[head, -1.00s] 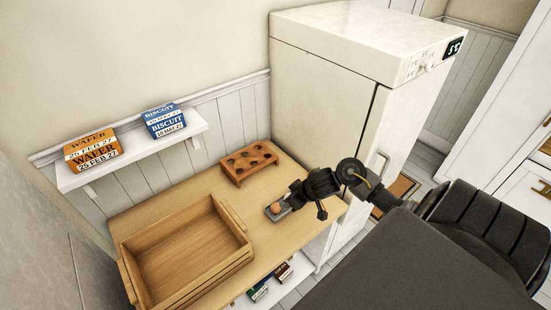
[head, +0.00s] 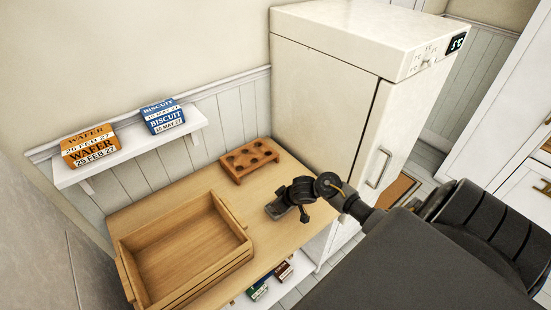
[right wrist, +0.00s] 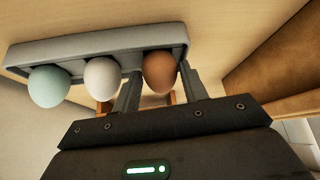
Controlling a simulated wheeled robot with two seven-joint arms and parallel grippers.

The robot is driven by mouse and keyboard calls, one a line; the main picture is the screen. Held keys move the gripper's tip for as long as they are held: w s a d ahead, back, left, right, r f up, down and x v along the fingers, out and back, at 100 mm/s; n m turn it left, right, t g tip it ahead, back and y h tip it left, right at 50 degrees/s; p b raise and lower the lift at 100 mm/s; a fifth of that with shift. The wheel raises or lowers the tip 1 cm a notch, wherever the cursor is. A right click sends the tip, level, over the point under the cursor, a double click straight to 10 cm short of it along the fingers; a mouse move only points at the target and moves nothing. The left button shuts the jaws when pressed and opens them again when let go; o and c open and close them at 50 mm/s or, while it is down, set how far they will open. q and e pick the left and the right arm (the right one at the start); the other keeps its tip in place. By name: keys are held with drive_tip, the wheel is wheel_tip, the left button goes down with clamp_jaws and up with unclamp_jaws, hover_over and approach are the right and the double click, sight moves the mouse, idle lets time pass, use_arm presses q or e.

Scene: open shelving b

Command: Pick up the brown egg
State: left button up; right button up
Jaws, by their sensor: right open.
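The brown egg (right wrist: 160,72) sits in a small grey tray (right wrist: 95,47) beside a white egg (right wrist: 101,78) and a pale blue-green egg (right wrist: 49,86). My right gripper (right wrist: 162,76) is open, with one finger on each side of the brown egg. The left finger lies between the brown and white eggs. I cannot tell whether the fingers touch the brown egg. In the head view my right gripper (head: 288,197) is over the tray (head: 277,210) on the wooden table and hides the eggs. My left gripper is out of view.
A brown holder with round holes (head: 249,161) stands behind the tray. An open wooden crate (head: 245,250) is to the left. A wall shelf (head: 140,147) carries a wafer box (head: 90,147) and a biscuit box (head: 162,116). A white fridge (head: 330,95) stands at the right.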

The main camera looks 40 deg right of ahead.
drive_tip(key=shift+c, duration=1.4)
drive_tip(key=shift+r, duration=0.65)
drive_tip(key=s+r+p, duration=0.2)
drive_tip(key=s+r, duration=0.9)
drive_tip(key=s, duration=0.3)
drive_tip(key=shift+a+r, duration=0.2)
drive_tip(key=shift+r, duration=0.2)
